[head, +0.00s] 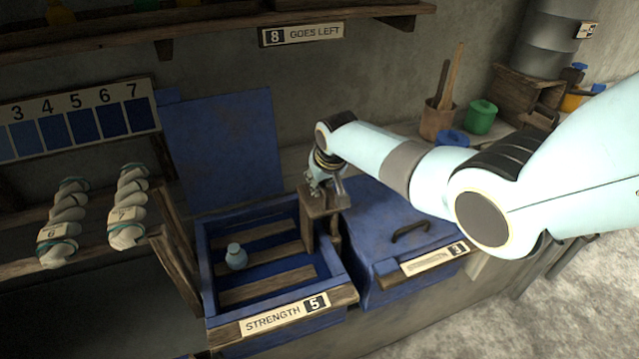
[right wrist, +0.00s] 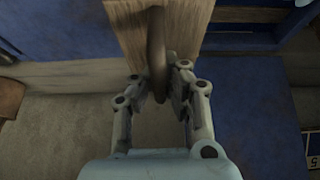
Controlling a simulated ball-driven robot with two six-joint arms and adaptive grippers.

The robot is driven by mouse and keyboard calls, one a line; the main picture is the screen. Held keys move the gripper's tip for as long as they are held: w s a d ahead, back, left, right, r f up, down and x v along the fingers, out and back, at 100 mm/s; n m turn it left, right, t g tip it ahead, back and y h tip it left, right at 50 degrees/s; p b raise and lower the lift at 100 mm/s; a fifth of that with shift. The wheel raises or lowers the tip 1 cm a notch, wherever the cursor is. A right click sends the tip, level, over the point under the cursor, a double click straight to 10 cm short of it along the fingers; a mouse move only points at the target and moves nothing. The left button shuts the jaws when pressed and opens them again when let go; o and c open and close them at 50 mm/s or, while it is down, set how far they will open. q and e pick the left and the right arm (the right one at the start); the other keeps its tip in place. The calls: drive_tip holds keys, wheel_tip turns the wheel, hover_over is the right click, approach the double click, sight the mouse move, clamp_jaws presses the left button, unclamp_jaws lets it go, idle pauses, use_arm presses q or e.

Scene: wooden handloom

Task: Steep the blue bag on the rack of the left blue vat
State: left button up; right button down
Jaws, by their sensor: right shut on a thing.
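The left blue vat (head: 205,275) stands open, with a label reading STRENGTH 5 on its front. Its rack (head: 265,290) of wooden slats lies inside, below the rim, with dark blue between the slats. The small pale-blue bag (head: 237,260) with a tied neck sits on the rack, left of the middle. My right gripper (head: 322,188) is at the top of a wooden post (head: 322,212) at the vat's right side. In the right wrist view, its fingers (right wrist: 160,85) are closed around a dark handle (right wrist: 156,45) against the wooden post. My left gripper is out of view.
The vat's lid (head: 225,140) stands raised against the wall. The right blue vat (head: 385,225) is closed, labelled STRENGTH 3. A shelf sign (head: 302,34) reads 8 GOES LEFT. A green pot (head: 481,117) stands behind my right arm.

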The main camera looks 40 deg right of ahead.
wheel_tip(320, 180, up, 4)
drive_tip(key=p, duration=0.3)
drive_tip(key=shift+d+r+p, duration=0.15)
drive_tip(key=shift+r+p, duration=0.05)
drive_tip(key=shift+p, duration=0.1)
drive_tip(key=shift+r+p, duration=0.45)
drive_tip(key=shift+r, duration=0.75)
drive_tip(key=shift+w, duration=0.1)
drive_tip(key=c, duration=1.8)
unclamp_jaws()
drive_tip(key=o, duration=0.4)
drive_tip(key=shift+r, duration=0.1)
drive_tip(key=o, duration=1.3)
